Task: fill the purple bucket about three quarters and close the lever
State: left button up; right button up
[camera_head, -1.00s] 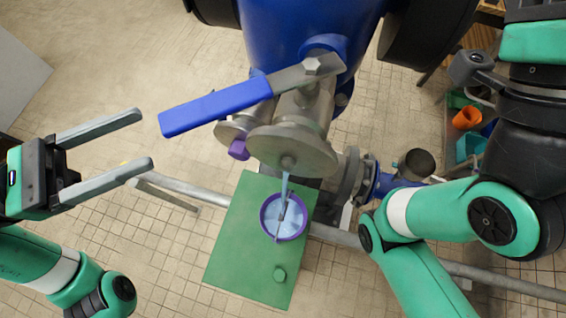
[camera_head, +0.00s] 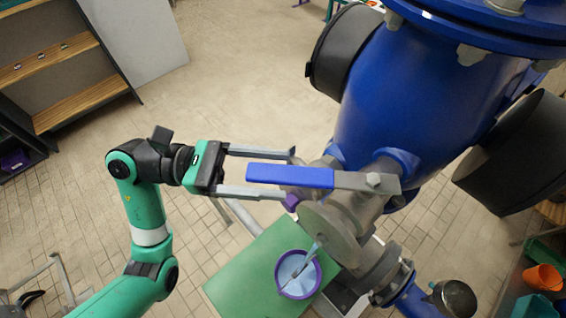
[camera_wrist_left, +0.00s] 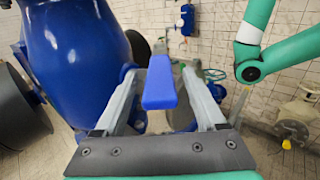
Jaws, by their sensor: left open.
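The lever has a blue handle (camera_head: 290,177) and points left from the valve. It shows end-on in the left wrist view (camera_wrist_left: 159,90). My left gripper (camera_head: 285,171) is open, with one finger on each side of the handle; I cannot tell whether either touches it. The purple bucket (camera_head: 281,286) stands below the spout, with pale blue liquid inside. A thin stream (camera_head: 312,250) runs from the spout into it, and a stick-like thing leans inside. The exact fill level is hard to tell. My right gripper is out of view.
The bucket stands on a green platform (camera_head: 241,277). A big blue pipe body (camera_head: 432,100) with dark round parts stands behind the valve. Shelves (camera_head: 68,75) stand at upper left, and an orange pot (camera_head: 543,277) lies at right. The tiled floor between is open.

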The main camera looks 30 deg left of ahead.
pick_arm(q)
jog(key=shift+x, duration=1.05)
grip_shut()
dwell(0.6)
